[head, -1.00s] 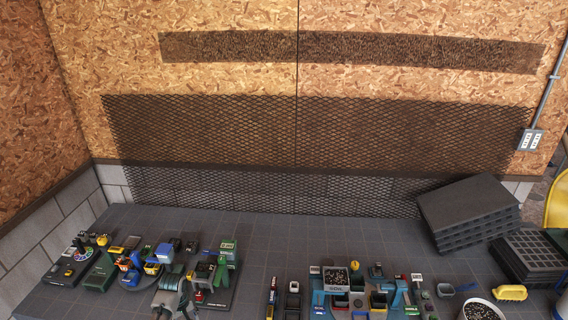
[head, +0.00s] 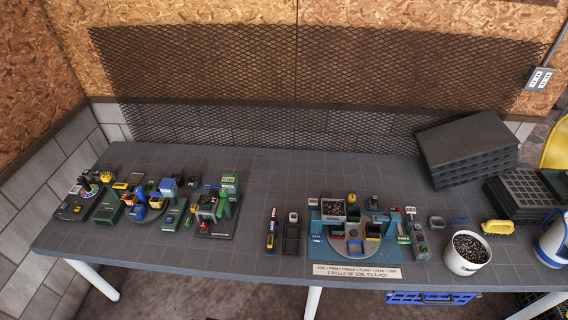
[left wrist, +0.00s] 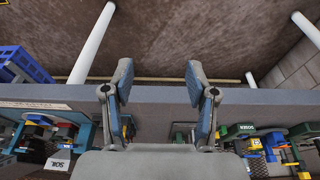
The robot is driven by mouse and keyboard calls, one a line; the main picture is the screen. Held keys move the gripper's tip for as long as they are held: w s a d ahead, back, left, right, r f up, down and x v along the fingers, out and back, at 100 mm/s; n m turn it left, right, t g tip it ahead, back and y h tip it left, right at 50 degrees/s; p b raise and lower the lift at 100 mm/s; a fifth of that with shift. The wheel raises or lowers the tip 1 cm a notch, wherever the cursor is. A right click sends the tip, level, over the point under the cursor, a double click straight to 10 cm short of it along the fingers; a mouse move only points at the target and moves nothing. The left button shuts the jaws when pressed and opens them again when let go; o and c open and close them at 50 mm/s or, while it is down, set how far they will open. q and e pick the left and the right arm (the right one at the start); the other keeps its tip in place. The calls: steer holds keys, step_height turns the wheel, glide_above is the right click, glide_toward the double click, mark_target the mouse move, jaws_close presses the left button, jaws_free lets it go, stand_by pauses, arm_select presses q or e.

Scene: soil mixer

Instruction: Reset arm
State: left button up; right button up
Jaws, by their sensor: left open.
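My left gripper (left wrist: 158,70) shows in the left wrist view with its two blue-grey fingers wide apart and nothing between them. It is over the table's front edge, with the floor beyond it in that view. Neither arm shows in the head view. The soil station (head: 345,232), with a teal base and a bin of dark soil, stands at the table's middle right. A second station (head: 215,215) with green and red parts stands at the left. My right gripper is in neither current view.
A white pot of soil (head: 467,253), a yellow brush-like object (head: 497,227) and stacked black trays (head: 465,150) are at the right. A blue crate (head: 432,298) is under the table.

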arm_select(q)
steer(key=s+r, duration=0.4)
steer(key=s, duration=0.2)
steer(key=s+f+m+g+b, duration=0.1)
steer(key=s+f, duration=0.1)
steer(key=f, duration=1.4)
steer(key=s+f+b, duration=0.1)
steer(key=s+f, duration=0.1)
steer(key=f, duration=1.3)
steer(key=s+a+f+g, duration=0.1)
steer(key=s+a+f, duration=0.2)
steer(key=s+f, duration=1)
steer(key=shift+s+a+f, duration=0.3)
steer(key=shift+s+f, duration=0.1)
steer(key=shift+s, duration=0.8)
